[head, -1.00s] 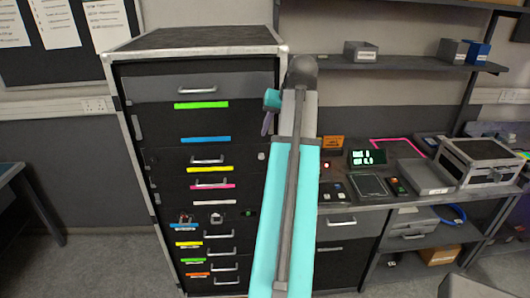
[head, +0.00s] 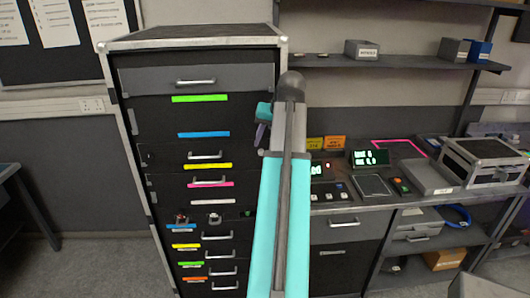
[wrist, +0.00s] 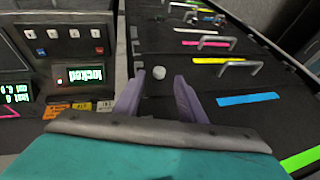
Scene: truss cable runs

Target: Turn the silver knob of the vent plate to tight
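In the wrist view a small silver-white knob (wrist: 158,72) stands on a dark panel of the drawer cabinet. It shows between and beyond the two purple fingers of my gripper (wrist: 157,88). The fingers are apart, with nothing visibly held, and I see no clear contact with the knob. The vent plate's outline is too dark to make out, and I cannot read the knob's setting. In the head view my gripper (head: 261,136) is at the right side of the cabinet front, and my arm covers the knob's area.
The tall cabinet (head: 195,83) has several handled drawers and coloured strips. In the wrist view other handles (wrist: 240,66) stick out beyond the knob, and a display reading "locked" (wrist: 85,75) is on the left. A workbench (head: 345,205) with devices lies right of my arm.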

